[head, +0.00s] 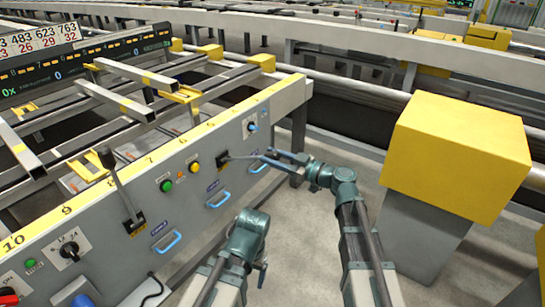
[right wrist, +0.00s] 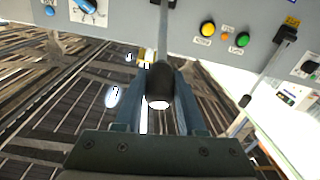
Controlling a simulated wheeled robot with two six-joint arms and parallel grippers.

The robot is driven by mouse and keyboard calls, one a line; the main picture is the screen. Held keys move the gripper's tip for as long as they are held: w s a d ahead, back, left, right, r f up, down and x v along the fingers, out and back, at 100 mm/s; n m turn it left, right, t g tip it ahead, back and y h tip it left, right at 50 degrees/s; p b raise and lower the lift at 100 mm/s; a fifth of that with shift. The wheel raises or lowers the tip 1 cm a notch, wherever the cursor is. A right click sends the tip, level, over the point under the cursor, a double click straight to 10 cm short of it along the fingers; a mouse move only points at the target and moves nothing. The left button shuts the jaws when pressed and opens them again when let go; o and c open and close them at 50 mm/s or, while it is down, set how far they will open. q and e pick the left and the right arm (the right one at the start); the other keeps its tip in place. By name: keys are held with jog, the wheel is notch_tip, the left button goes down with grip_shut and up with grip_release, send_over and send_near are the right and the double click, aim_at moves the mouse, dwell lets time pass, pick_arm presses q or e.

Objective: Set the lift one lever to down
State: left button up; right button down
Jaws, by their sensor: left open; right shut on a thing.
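A grey lever (head: 240,157) sticks out from the front of the grey control panel, at a dark slot plate. My right gripper (head: 272,157) is shut on its outer end. In the right wrist view the lever's dark round knob (right wrist: 160,95) sits between the fingers. A second lever (head: 121,190), with a black knob, leans up and out from its slot farther left on the panel. The lever labels are too small to read, so I cannot tell which one is lift one. My left gripper (head: 262,272) is open and empty, low in front of the panel, apart from both levers.
The panel carries green (head: 167,186) and yellow (head: 194,166) buttons, blue handles (head: 219,199) and a rotary switch (head: 69,251). A yellow-topped block (head: 458,150) stands to the right of my right arm. Bare floor lies between panel and block.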

jog(key=shift+g+h, duration=0.6)
jog(key=shift+h, duration=0.3)
jog(key=r+p, duration=0.1)
jog(key=p, duration=0.2)
jog(key=w+a+r+p, duration=0.1)
jog(key=r+p, duration=0.1)
jog(key=p, duration=0.1)
jog(key=a+r+p, duration=0.1)
jog(key=r+p, duration=0.1)
jog(key=p, duration=0.1)
jog(key=shift+w, duration=0.3)
jog(key=w+a+r+g+h+p, duration=0.2)
jog(key=w+a+r+h+p, duration=0.2)
jog(key=a+p, duration=0.3)
jog(key=w+a+r+g+h+p, duration=0.3)
jog(key=w+a+p, duration=0.3)
jog(key=p, duration=1)
jog(key=shift+w+a+r+m+g+h, duration=0.2)
jog(key=shift+a+r+m+g+h, duration=0.15)
jog(key=shift+a+h, duration=0.35)
jog(key=c, duration=0.5)
grip_release()
jog(key=shift+a, duration=0.1)
